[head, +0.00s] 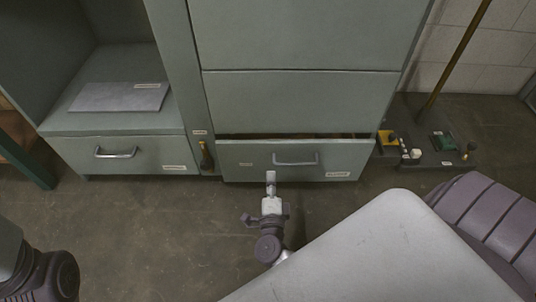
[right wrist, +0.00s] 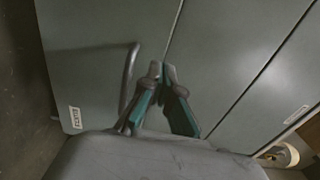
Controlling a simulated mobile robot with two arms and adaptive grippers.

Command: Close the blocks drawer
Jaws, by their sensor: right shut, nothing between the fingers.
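The drawer (head: 240,161) at the bottom centre of the grey cabinet stands slightly open, with a dark gap along its top edge. It has a metal bar handle (head: 295,160) and a small label (head: 338,174) too small to read surely. My right gripper (head: 270,176) is in front of the drawer, left of the handle in the head view. In the right wrist view its fingertips (right wrist: 162,71) are together and empty, beside the handle (right wrist: 129,88); I cannot tell whether they touch the front.
A shut-looking drawer (head: 124,153) with a shelf above it is on the left, bearing a grey flat panel (head: 120,97). A screwdriver-like tool (head: 206,155) hangs between the drawers. Small parts (head: 408,150) lie right of the cabinet by a pole (head: 456,60). Floor in front is clear.

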